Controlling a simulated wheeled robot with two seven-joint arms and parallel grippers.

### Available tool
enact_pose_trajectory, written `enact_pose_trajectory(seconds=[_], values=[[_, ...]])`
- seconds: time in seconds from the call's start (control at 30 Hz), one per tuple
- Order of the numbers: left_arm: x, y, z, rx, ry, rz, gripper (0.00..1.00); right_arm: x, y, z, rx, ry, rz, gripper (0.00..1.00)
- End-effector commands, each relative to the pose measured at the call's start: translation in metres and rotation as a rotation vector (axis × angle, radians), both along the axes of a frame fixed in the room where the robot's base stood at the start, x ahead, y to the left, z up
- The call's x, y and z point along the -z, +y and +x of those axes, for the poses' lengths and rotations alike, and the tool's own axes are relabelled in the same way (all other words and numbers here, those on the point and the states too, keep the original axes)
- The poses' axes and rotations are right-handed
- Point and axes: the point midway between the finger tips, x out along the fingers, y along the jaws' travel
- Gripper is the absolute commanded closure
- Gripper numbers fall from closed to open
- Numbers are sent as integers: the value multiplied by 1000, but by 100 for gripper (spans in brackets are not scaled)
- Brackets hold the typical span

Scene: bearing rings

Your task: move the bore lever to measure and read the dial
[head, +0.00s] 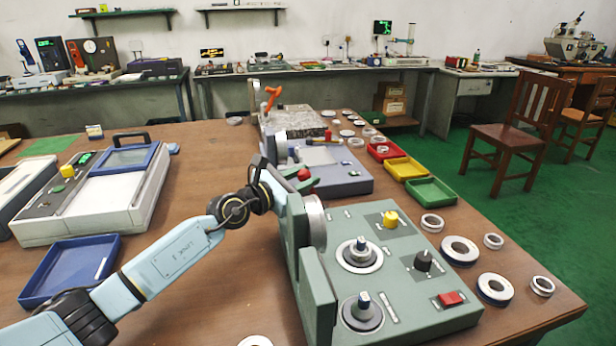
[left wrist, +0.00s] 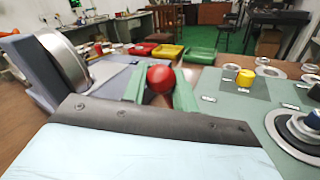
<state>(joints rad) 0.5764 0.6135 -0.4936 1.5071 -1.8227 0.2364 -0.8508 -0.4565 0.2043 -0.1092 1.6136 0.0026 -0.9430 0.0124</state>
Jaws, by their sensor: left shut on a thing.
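My left gripper (head: 302,183) reaches over the near green machine to the grey-blue gauge (head: 350,183) behind it. Its green fingers are shut on a red ball knob (head: 304,174), presumably the bore lever's. In the left wrist view the red knob (left wrist: 160,79) sits between the two fingers (left wrist: 160,90); the lever's shaft is hidden. A round dial housing (head: 279,146) stands on the grey-blue gauge. Another dial housing (head: 315,220) stands on the green machine (head: 410,290). Both are seen from the side or edge, so no reading shows. My right gripper is not in view.
Red (head: 381,150), yellow (head: 406,168) and green (head: 431,190) trays line the right side. Several bearing rings, such as one large ring (head: 460,250), lie near the right edge. A white-and-blue instrument (head: 120,190) and a blue tray (head: 68,270) stand left.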

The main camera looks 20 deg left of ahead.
Motion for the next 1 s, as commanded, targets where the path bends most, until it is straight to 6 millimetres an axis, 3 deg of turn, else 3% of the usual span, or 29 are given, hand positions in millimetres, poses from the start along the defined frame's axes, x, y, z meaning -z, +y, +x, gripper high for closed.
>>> enact_pose_trajectory(seconds=[0.03,0.07,0.2,0.6,0.67,1.0], values=[[6,3,0,-3,8,14,100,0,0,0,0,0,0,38],[6,3,0,-4,9,15,70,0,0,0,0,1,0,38],[5,2,0,-3,7,12,52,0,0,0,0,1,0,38],[4,5,-6,-3,7,7,52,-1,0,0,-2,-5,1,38],[3,8,-11,-3,7,8,52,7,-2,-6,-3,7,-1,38],[4,39,-71,-1,9,11,52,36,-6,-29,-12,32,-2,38]])
